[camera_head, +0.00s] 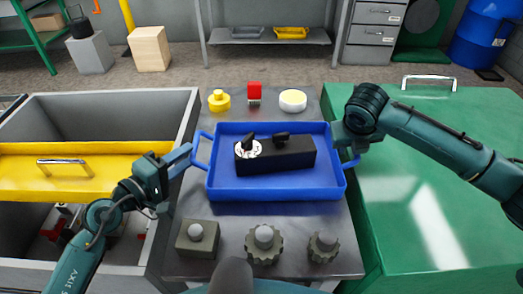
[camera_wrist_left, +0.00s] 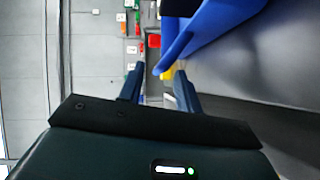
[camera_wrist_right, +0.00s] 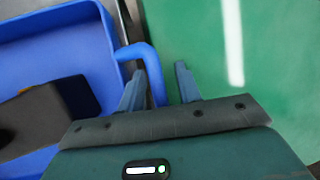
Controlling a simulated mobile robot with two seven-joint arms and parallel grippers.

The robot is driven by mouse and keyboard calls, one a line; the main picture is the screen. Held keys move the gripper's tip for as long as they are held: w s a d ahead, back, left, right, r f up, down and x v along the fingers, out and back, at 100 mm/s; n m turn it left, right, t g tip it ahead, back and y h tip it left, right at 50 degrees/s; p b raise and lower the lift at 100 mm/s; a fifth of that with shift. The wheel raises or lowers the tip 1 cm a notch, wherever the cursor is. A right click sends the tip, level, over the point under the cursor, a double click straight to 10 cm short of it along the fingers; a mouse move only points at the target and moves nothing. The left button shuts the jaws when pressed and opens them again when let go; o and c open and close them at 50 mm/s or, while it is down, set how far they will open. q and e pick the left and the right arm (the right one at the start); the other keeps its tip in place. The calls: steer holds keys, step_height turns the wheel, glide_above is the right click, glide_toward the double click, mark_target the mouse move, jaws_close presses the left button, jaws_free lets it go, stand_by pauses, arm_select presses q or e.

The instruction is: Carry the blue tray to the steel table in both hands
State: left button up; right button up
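The blue tray (camera_head: 222,190) sits over a grey metal surface (camera_head: 185,262) in the head view, with a handle on each short side. A black box (camera_head: 290,157) with a white dial and two black knobs lies in it. My left gripper (camera_head: 184,157) is at the tray's left handle; in the left wrist view its fingers (camera_wrist_left: 160,88) are apart, with the blue handle (camera_wrist_left: 182,42) just beyond them. My right gripper (camera_head: 350,150) is at the right handle; in the right wrist view its fingers (camera_wrist_right: 160,85) are apart, with the handle (camera_wrist_right: 150,60) between them.
A yellow knob (camera_head: 219,101), red block (camera_head: 254,92) and white disc (camera_head: 293,101) stand behind the tray. Several grey knobs (camera_head: 264,243) stand in front.

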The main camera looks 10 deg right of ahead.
arm_select(q)
steer(key=v, duration=0.8)
steer(key=shift+s, duration=0.1)
arm_select(e)
steer(key=shift+r, duration=0.1)
arm_select(q)
steer(key=shift+a, duration=0.1)
arm_select(e)
steer(key=v, duration=1.2)
steer(key=shift+a, duration=0.1)
